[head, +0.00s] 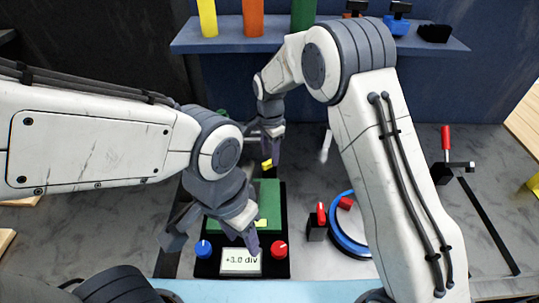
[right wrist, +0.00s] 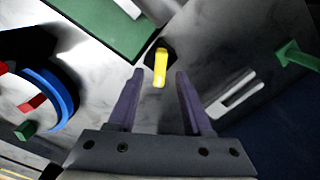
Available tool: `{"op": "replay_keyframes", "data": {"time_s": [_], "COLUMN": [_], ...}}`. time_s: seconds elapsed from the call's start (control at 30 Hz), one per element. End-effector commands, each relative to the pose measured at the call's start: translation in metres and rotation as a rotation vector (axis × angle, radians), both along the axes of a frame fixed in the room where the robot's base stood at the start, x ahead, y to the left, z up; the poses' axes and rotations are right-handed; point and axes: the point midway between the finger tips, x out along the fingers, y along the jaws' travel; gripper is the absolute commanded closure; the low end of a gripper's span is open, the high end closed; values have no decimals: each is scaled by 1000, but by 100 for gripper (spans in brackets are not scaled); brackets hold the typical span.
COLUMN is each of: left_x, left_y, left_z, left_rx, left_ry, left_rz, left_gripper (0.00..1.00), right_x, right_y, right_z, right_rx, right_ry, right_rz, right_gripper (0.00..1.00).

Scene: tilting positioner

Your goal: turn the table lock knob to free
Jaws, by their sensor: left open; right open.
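A yellow-handled knob on a dark base (right wrist: 160,66) shows in the right wrist view, just beyond and between my right fingertips (right wrist: 153,78). Its yellow handle also shows in the head view (head: 266,164), below my right gripper (head: 270,135). That gripper is open, with nothing between its fingers. No label shows whether this is the table lock knob.
A red knob (head: 279,249) sits right of the display. A red lever on a black block (head: 318,224) stands beside a blue ring (head: 340,240), partly hidden by my right arm. A red-handled clamp (head: 446,145) stands at right. A shelf (head: 225,44) spans the back.

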Motion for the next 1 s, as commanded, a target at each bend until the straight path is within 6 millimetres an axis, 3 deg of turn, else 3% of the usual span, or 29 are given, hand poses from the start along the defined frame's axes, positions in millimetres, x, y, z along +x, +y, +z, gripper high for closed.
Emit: {"op": "replay_keyframes", "data": {"time_s": [0.2,0.5,0.63,1.0], "left_x": [0,0,0,0], "left_y": [0,0,0,0], "left_z": [6,5,5,5], "left_rx": [0,0,0,0], "left_ry": [0,0,0,0], "left_rz": [0,0,0,0], "left_gripper": [50,50,50,50], "right_x": [0,0,0,0], "right_y": [0,0,0,0], "right_z": [-19,-22,-21,-21], "right_rx": [0,1,1,1], "right_ry": [0,-1,-1,-1], "right_rz": [1,1,1,27], "right_gripper": [50,50,100,100]}}
